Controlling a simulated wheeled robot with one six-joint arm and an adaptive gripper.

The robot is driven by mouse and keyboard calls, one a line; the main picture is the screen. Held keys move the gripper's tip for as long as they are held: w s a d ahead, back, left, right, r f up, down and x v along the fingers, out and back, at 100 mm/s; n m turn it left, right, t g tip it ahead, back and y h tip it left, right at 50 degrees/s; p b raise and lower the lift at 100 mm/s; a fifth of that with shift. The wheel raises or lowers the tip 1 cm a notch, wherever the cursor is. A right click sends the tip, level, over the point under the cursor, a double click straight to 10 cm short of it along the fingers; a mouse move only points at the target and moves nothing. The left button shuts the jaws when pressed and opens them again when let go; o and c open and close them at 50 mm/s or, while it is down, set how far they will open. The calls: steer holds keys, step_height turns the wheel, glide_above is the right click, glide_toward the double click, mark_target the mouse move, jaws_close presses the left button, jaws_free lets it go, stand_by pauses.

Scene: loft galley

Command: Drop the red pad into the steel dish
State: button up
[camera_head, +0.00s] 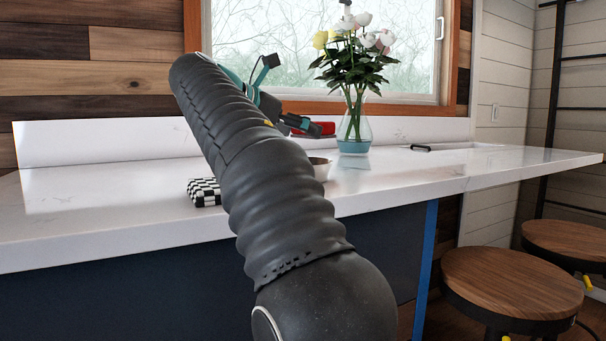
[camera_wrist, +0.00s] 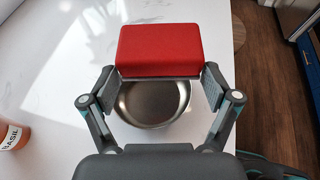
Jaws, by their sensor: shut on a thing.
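My gripper (camera_wrist: 161,88) is shut on the red pad (camera_wrist: 160,45), with one finger at each side of it in the wrist view. The pad also shows in the head view (camera_head: 322,128), at the end of my arm above the counter. The steel dish (camera_wrist: 152,103) is a round shiny bowl on the white counter. In the wrist view it lies below the pad, which hides its far part. In the head view only the right side of the dish (camera_head: 320,168) shows past my arm. The pad is apart from the dish, held above it.
A black-and-white checkered block (camera_head: 204,192) lies on the white counter (camera_head: 110,215), left of my arm. A glass vase of flowers (camera_head: 354,130) stands behind and right of the dish. An orange jar labelled basil (camera_wrist: 12,137) is at the wrist view's left edge. Wooden stools (camera_head: 512,282) stand at right.

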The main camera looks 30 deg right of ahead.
steer(key=shift+f, duration=0.3)
steer(key=o, duration=0.7)
steer(key=shift+c, duration=0.2)
steer(key=v, duration=1.2)
steer(key=shift+r, duration=0.1)
